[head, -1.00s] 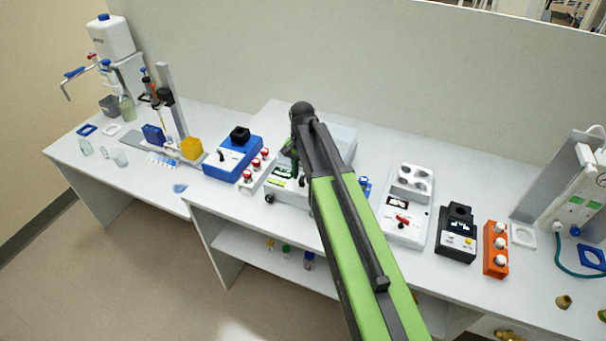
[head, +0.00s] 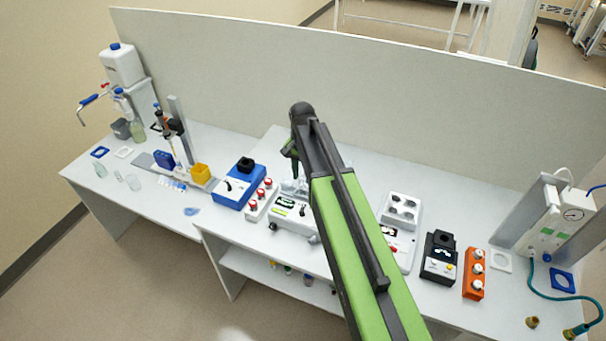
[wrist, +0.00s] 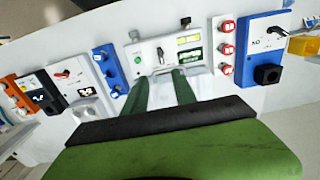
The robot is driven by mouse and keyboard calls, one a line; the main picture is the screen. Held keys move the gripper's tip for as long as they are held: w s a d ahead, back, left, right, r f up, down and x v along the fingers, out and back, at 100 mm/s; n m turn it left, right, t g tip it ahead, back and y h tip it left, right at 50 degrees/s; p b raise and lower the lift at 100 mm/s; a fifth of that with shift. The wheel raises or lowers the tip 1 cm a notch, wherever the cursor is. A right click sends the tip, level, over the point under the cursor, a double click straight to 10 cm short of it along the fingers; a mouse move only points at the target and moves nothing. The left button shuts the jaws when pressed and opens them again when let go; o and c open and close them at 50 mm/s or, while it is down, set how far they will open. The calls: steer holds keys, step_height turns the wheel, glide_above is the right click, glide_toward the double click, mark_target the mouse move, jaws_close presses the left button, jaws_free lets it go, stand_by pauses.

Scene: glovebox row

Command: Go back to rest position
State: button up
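My gripper (head: 291,158) hangs from the end of my green and black arm, above the middle of the bench. In the wrist view its two green fingers (wrist: 161,84) stand apart with a gap between them, and nothing shows held. Beyond the fingertips is a white device (wrist: 165,54) with a black lever, a green label and a small display. In the head view this white device (head: 290,213) is below my gripper, partly hidden by my arm. My gripper appears clear of it.
A blue device (head: 238,186) and a strip of red knobs (head: 261,198) stand left of the white device. A black device (head: 440,257) and an orange block (head: 474,275) stand to the right. A back panel (head: 400,105) runs behind the bench. Floor in front is clear.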

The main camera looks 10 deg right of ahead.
stand_by(0.5)
steer(key=s+f+b, duration=0.1)
steer(key=f+b, duration=0.3)
steer(key=s+f+b, duration=0.1)
steer(key=f+b, duration=0.4)
steer(key=s+f+b, duration=0.2)
steer(key=f+b, duration=0.2)
steer(key=shift+f+b, duration=0.15)
steer(key=shift+b, duration=0.15)
steer(key=s+f+n+b, duration=0.1)
steer(key=s+f+b, duration=0.3)
steer(key=s+f+n+b, duration=0.2)
steer(key=s+f+b, duration=0.1)
steer(key=shift+s+f+b, duration=0.35)
steer(key=shift+s+b, duration=0.05)
steer(key=s+n, duration=0.1)
steer(key=n, duration=0.1)
steer(key=s+n, duration=0.2)
steer(key=shift+s+r+p, duration=0.1)
steer(key=shift+r+p, duration=0.25)
